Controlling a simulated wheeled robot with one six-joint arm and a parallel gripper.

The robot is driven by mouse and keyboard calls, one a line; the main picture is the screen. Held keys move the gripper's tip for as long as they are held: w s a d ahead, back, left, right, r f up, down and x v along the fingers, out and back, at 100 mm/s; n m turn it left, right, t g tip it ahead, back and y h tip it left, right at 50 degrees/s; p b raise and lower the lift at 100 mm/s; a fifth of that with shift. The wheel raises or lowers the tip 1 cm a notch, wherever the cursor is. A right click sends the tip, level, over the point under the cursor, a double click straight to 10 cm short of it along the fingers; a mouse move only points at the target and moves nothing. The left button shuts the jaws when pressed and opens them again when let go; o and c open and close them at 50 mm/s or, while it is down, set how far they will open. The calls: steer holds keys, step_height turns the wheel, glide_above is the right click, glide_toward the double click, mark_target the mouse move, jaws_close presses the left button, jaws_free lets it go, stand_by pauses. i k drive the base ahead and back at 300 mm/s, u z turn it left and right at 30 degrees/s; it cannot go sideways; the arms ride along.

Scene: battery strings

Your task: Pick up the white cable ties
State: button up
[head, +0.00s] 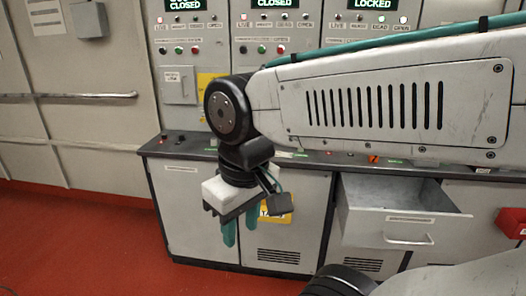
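I cannot make out the white cable ties in the head view. My gripper (240,236) hangs down in front of the low grey cabinets, left of the open drawer. Its two teal fingers are a little apart, and I see nothing between them. The open drawer (404,234) sticks out below the counter at the right. Its visible floor looks bare, but my arm and the drawer's front wall hide part of the view.
The narrow counter (178,149) carries small knobs and an orange switch (374,159). Panels with lamps and displays rise behind it. A red box (511,223) is at the right edge. A handrail (75,96) runs along the left wall. The red floor (85,240) is clear at left.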

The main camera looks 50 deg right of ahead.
mark_target(279, 153)
steer(key=z, duration=0.3)
steer(key=i, duration=0.7)
steer(key=z, duration=0.9)
steer(key=i, duration=0.35)
steer(key=z, duration=0.3)
